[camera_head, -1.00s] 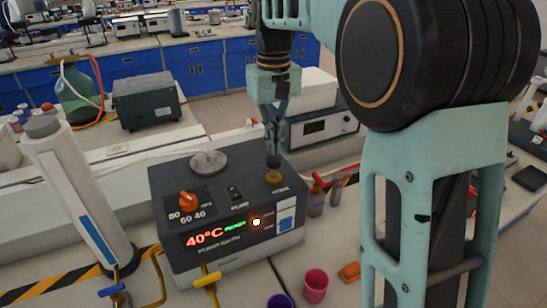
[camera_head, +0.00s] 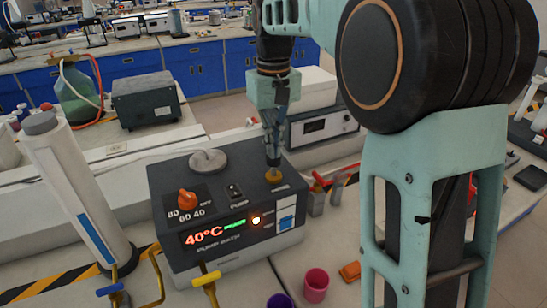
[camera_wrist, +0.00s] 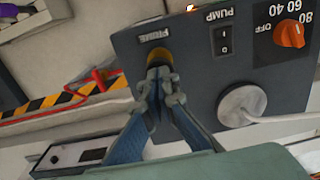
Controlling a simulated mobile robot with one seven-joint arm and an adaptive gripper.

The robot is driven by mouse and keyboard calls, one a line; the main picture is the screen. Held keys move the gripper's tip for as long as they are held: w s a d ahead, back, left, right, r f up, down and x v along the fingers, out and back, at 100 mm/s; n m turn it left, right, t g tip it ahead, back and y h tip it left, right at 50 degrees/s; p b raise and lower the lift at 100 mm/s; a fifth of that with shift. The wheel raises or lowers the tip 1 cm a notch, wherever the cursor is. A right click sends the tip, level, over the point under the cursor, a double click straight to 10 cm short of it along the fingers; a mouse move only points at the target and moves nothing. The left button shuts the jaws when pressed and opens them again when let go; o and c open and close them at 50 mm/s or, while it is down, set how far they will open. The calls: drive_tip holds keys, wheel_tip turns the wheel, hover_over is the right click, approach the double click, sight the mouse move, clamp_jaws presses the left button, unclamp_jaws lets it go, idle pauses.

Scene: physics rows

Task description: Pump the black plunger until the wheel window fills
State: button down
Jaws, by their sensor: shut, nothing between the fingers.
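A dark grey pump bath box (camera_head: 232,215) stands on the bench, its display reading 40°C. On its top right is a brass collar (camera_head: 273,176) by the PRIME label; the collar also shows in the wrist view (camera_wrist: 158,57). My gripper (camera_head: 272,163) points straight down over it, shut and empty. Its closed fingertips (camera_wrist: 162,74) are at the collar and hide the black plunger. I cannot tell whether they touch it. On the front face are a small round window (camera_head: 256,220), glowing orange-white, and a blue-and-white panel (camera_head: 287,217).
An orange dial (camera_head: 187,201), a PUMP switch (camera_head: 235,191) and a grey round cap (camera_head: 208,161) share the box. A tall white cylinder (camera_head: 75,190) stands left. Yellow-handled taps (camera_head: 207,280) and pink (camera_head: 316,284) and purple cups are in front. Red-handled valves (camera_head: 318,180) are at right.

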drive_tip(key=shift+f+b, duration=0.6)
drive_tip(key=shift+f, duration=0.6)
drive_tip(key=shift+r, duration=0.1)
wheel_tip(320, 180, up, 4)
drive_tip(key=p, duration=0.4)
drive_tip(key=shift+f+b, duration=1.25)
drive_tip(key=shift+f, duration=0.9)
drive_tip(key=shift+r, duration=0.1)
